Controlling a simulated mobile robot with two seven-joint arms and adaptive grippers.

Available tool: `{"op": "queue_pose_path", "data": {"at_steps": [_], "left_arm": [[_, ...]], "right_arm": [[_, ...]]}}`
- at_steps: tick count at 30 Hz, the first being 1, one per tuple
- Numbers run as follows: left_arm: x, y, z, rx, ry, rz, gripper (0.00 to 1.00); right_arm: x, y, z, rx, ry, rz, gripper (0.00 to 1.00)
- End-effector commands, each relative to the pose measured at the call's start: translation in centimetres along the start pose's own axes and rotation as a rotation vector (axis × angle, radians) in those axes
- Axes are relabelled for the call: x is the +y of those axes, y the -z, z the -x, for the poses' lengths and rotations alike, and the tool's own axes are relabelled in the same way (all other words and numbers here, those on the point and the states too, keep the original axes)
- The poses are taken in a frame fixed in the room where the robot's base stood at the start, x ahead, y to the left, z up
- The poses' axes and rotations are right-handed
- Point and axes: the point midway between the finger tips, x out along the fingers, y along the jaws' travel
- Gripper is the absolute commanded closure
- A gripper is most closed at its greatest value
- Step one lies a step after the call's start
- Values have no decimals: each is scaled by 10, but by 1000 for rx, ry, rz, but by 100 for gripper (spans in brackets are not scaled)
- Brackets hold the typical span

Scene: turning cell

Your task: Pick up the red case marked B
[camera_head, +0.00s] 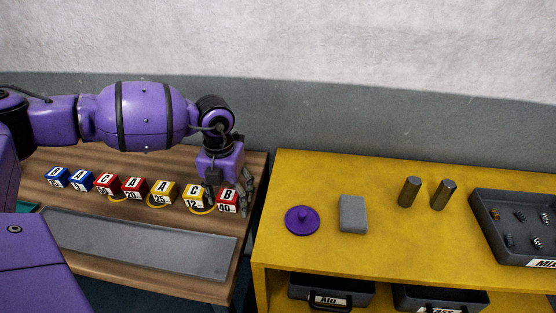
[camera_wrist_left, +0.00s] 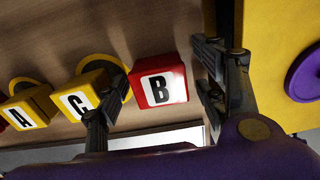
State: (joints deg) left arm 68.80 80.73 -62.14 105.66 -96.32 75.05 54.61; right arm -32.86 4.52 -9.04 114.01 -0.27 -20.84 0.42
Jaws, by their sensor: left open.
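The red case marked B (camera_head: 229,202) stands at the right end of a row of lettered cases on the wooden table. Its white label faces up in the left wrist view (camera_wrist_left: 158,84). My left gripper (camera_head: 228,190) is open over it. In the wrist view my left gripper's fingers (camera_wrist_left: 155,98) lie on either side of the red case, one near the yellow case marked C (camera_wrist_left: 84,95), the other right of the red case. I cannot tell whether either finger touches it. My right gripper is not in view.
Yellow, red and blue lettered cases stand close by on the left, the yellow C case (camera_head: 194,194) nearest. A grey strip (camera_head: 140,243) lies in front. To the right, a yellow bench (camera_head: 385,245) holds a purple lidded disc (camera_head: 302,219), grey block, cylinders and spring tray.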

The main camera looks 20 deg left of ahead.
Motion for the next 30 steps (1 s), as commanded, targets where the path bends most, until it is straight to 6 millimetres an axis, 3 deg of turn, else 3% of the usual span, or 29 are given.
{"op": "queue_pose_path", "data": {"at_steps": [2, 14, 23, 30], "left_arm": [[1, 1, -1, 3, -1, 1, 36], [1, 1, -1, 2, -1, 1, 88], [0, 0, 2, 0, 0, 1, 89], [0, -1, 26, -2, -1, 0, 89]], "right_arm": [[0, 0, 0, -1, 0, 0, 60], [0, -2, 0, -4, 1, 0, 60], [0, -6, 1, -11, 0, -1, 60], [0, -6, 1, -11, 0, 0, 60]]}}
